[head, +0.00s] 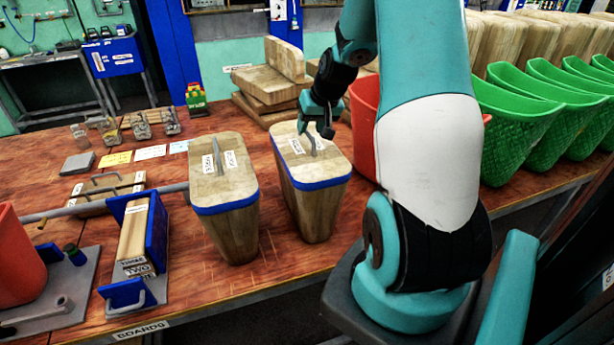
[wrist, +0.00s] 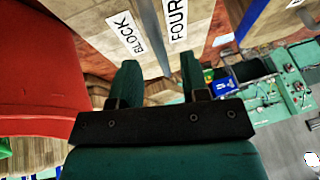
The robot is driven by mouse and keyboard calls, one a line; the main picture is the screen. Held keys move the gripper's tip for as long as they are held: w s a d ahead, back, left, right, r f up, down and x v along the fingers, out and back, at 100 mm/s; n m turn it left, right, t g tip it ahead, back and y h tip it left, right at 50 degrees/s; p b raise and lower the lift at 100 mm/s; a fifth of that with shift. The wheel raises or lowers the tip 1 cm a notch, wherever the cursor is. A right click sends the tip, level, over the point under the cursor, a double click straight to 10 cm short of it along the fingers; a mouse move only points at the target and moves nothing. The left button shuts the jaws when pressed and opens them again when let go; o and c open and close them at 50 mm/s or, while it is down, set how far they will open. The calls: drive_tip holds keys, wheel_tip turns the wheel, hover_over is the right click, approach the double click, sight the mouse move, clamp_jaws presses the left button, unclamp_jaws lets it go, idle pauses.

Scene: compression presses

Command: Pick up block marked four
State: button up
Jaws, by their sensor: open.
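The block marked four (head: 313,210) is a tapered wooden block with a blue band and a grey handle on top. It stands upright on the table, right of a similar block (head: 232,228). In the wrist view its top (wrist: 203,22) carries labels reading BLOCK and FOUR on either side of the handle (wrist: 153,38). My gripper (head: 318,132) is open at the handle. In the wrist view the handle lies between the spread fingers of my gripper (wrist: 159,70). I cannot tell whether either finger touches it.
A red bin (head: 364,130) stands close to the right of the block, partly behind my arm. Green bins (head: 515,130) line the right side. Stacked wooden boards (head: 270,90) lie behind. A blue press fixture (head: 157,235) sits at the left.

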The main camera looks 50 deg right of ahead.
sight(307, 131)
drive_tip(key=p+x, duration=0.1)
drive_tip(key=x, duration=0.2)
drive_tip(key=shift+w, duration=0.1)
drive_tip(key=shift+f, duration=0.2)
drive_tip(key=shift+f, duration=0.2)
clamp_jaws()
idle(1.3)
drive_tip(key=shift+w+r, duration=0.1)
drive_tip(key=shift+r, duration=0.05)
